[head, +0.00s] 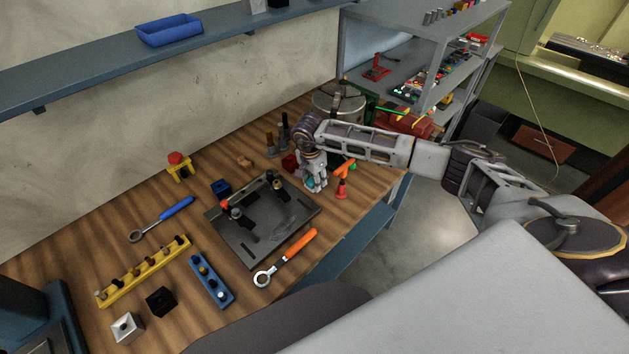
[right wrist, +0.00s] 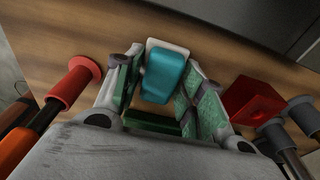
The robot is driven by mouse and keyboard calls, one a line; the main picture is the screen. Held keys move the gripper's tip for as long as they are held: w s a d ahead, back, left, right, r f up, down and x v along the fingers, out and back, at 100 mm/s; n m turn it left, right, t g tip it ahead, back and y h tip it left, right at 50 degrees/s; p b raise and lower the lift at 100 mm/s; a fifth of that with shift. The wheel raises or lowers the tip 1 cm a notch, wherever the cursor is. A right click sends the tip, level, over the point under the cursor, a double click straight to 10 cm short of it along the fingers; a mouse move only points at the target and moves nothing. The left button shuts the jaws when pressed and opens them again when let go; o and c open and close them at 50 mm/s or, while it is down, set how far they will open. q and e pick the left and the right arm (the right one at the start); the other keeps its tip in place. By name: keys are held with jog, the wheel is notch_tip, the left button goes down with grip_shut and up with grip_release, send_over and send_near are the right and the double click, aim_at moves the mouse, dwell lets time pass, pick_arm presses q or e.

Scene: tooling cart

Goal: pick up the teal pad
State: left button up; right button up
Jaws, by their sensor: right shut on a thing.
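The teal pad (right wrist: 166,76) shows in the right wrist view between the green-padded fingers of my right gripper (head: 315,184). It has a pale grey end and lies close above the wooden bench or on it; I cannot tell which. My right gripper is shut on the pad and points down at the bench, just right of the dark metal plate. In the head view the fingers mostly hide the pad. My left gripper is not in view.
A red block (right wrist: 252,101) and dark bolts stand beside the gripper. A red-collared screwdriver (right wrist: 74,82) is on its other side. The dark fixture plate (head: 265,222) lies to the left in the head view. An orange-handled wrench (head: 298,246) lies near the bench's front edge.

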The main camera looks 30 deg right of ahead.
jog(key=shift+r+b, duration=0.95)
jog(key=shift+r, duration=3.85)
jog(key=o, duration=0.5)
jog(key=c, duration=0.4)
jog(key=shift+a, duration=0.1)
